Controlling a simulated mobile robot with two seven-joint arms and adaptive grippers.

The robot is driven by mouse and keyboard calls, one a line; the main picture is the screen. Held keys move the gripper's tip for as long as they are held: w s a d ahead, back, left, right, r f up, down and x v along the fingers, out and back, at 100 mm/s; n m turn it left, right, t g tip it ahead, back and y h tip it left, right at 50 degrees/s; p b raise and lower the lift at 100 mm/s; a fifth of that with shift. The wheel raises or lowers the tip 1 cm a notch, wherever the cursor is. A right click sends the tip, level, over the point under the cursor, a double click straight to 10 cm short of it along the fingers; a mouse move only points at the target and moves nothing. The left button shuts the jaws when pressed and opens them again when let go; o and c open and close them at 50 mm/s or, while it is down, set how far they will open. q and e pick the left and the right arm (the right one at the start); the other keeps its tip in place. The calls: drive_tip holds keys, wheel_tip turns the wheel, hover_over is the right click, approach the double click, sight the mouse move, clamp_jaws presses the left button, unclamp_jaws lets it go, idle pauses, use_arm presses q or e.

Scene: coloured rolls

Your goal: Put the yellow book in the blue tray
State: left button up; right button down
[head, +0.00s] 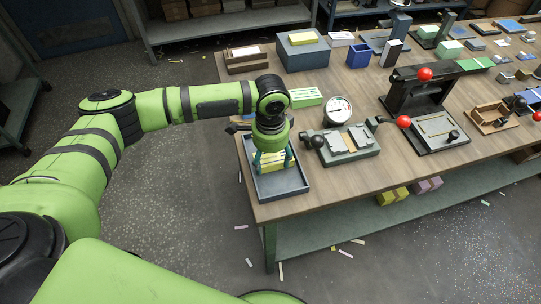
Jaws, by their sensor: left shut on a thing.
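The yellow book (282,160), with pale stripes, is between the fingers of my left gripper (272,162). My left gripper is shut on it and points down from above. Both are over the blue tray (281,188), a shallow dark blue-grey tray at the table's near left corner. The book appears low within the tray's outline. The gripper partly covers it, so I cannot tell whether it touches the tray floor. My right gripper is not in view.
A gauge (338,108) and a clamp-like fixture (342,142) stand right of the tray. A green-and-white box (306,97) lies behind it. A blue-grey box (303,55) and a blue bin (358,56) are farther back. A black press (414,96) stands to the right.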

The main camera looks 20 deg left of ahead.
sight(271, 161)
use_arm(q)
drive_tip(key=shift+f, duration=0.15)
drive_tip(key=o, duration=1.2)
drive_tip(key=shift+r+b, duration=1.1)
drive_tip(key=shift+r, duration=5.1)
